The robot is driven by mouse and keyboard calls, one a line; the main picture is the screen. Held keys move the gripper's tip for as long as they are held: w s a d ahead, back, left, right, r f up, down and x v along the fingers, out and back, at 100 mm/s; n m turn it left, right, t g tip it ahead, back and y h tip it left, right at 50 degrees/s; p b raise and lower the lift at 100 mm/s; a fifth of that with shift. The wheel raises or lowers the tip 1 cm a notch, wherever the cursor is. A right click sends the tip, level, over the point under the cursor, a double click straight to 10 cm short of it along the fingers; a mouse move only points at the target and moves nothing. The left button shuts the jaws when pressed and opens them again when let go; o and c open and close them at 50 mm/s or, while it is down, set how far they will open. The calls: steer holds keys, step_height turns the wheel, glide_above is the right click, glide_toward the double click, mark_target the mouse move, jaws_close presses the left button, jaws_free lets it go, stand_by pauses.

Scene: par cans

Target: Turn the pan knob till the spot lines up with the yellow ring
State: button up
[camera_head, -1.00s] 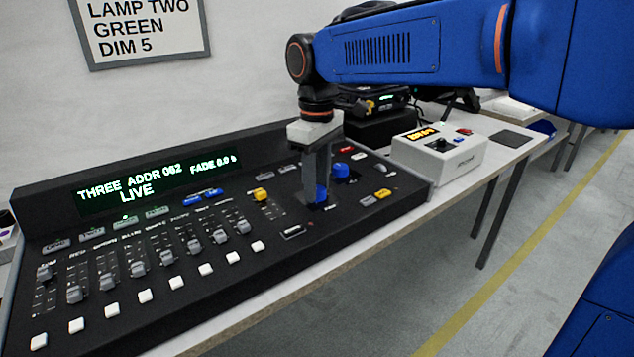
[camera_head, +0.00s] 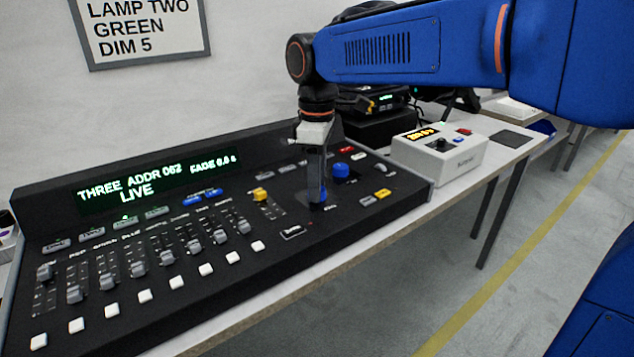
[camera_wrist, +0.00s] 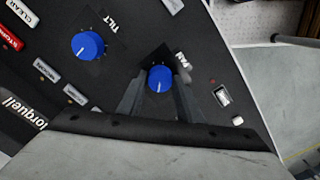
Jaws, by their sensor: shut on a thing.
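The pan knob (camera_wrist: 159,79) is blue with a white pointer line, and a partly covered "PAN" label shows beside it in the wrist view. My gripper (camera_wrist: 160,92) is shut on this knob, one finger on each side. In the head view my gripper (camera_head: 317,200) points straight down on the console (camera_head: 160,300), and its fingers hide most of the knob. The matching blue tilt knob (camera_wrist: 88,46) stands free beside it. It also shows in the head view (camera_head: 341,170). Neither the light spot nor the yellow ring is in view.
The console display (camera_head: 155,180) reads "THREE ADDR 062 LIVE". Several grey faders, white buttons and a yellow-capped fader (camera_head: 260,195) lie left of my gripper. A white box (camera_head: 440,160) with a small display stands to the right. A wall sign (camera_head: 140,30) reads "LAMP TWO GREEN DIM 5".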

steer(key=o, duration=1)
steer(key=shift+o, duration=0.2)
steer(key=shift+r, duration=0.15)
step_height(320, 180, up, 17)
